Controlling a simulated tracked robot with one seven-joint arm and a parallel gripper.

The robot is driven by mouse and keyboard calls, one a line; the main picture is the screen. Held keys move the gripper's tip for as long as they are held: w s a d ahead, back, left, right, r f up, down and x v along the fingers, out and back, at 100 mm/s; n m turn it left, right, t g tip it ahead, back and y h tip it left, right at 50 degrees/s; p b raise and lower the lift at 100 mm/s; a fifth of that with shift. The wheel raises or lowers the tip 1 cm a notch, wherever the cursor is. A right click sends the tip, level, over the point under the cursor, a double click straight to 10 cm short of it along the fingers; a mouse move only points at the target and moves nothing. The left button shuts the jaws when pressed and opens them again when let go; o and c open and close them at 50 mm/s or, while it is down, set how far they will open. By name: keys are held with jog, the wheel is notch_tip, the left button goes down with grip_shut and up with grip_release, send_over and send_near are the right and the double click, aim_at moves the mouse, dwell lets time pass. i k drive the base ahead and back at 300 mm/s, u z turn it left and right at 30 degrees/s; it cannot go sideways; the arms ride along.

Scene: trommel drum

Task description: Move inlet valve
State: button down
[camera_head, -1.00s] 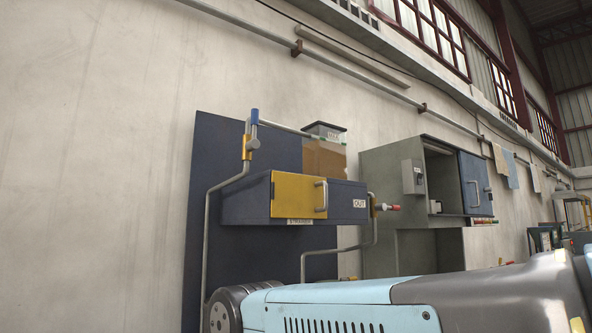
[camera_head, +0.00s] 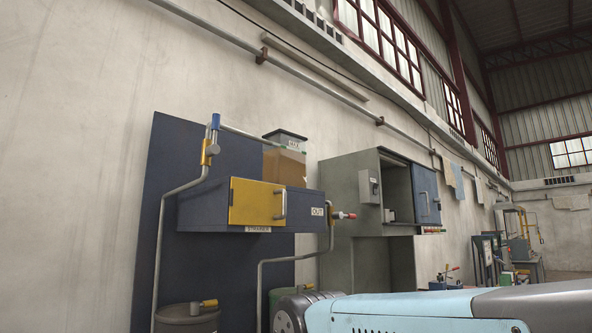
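A second valve with a red and white handle (camera_head: 343,215) sits beside the OUT label at the right end of the dark box (camera_head: 305,207). The box has a yellow door (camera_head: 250,202) with a grey handle and a label under it. My gripper is out of view; only a light blue and grey part of my arm crosses the lower right.
A tank of brown liquid (camera_head: 285,162) stands behind the box. A grey cabinet (camera_head: 345,190) with an open blue door is to its right. A drum with a yellow tap (camera_head: 187,318) is at lower left. Benches and equipment (camera_head: 520,250) stand farther right along the wall.

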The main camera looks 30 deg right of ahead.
aim_at(212, 150)
jog(key=z, duration=1.7)
jog(key=k, duration=0.7)
jog(key=u, duration=0.9)
jog(key=i, duration=1)
jog(key=u, duration=0.05)
